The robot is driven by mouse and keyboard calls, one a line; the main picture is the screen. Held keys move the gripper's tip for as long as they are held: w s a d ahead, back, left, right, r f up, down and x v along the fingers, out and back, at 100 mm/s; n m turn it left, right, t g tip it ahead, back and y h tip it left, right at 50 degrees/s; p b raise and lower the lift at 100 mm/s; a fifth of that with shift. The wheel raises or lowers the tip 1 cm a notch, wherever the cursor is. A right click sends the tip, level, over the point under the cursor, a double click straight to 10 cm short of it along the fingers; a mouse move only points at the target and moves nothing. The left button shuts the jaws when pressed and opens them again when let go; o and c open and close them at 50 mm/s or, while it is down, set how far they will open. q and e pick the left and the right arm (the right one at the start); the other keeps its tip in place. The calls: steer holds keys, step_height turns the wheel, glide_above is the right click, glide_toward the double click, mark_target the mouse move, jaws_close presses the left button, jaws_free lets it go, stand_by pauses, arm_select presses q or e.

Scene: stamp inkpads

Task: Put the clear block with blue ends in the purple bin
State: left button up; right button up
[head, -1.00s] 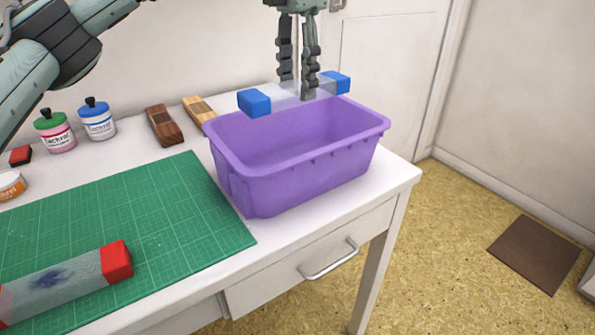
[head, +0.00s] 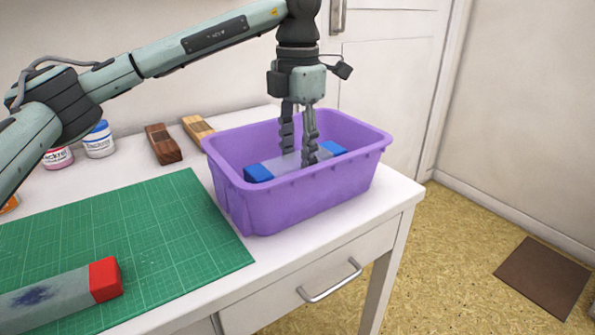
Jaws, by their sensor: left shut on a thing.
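The clear block with blue ends (head: 280,165) is inside the purple bin (head: 300,198), lying roughly along its length. Its left blue end shows near the bin's front left wall, and its right blue end shows toward the right. My left gripper (head: 299,158) points straight down into the bin and is shut on the middle of the block. The front wall hides the block's lower side, so I cannot tell whether it touches the bin's floor. My right gripper is not in view.
A clear block with red ends (head: 65,294) lies on the green cutting mat (head: 130,240). A dark wooden block (head: 163,144), a light wooden block (head: 197,127) and a blue-lidded jar (head: 98,140) stand behind. The bin sits near the white table's right edge.

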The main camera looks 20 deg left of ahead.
mark_target(298, 158)
arm_select(q)
step_height(298, 158, down, 3)
steer(key=shift+f, duration=0.4)
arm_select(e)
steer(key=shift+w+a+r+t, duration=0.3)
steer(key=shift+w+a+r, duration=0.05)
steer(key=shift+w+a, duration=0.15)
arm_select(q)
steer(key=o, duration=1.4)
steer(key=shift+f, duration=0.1)
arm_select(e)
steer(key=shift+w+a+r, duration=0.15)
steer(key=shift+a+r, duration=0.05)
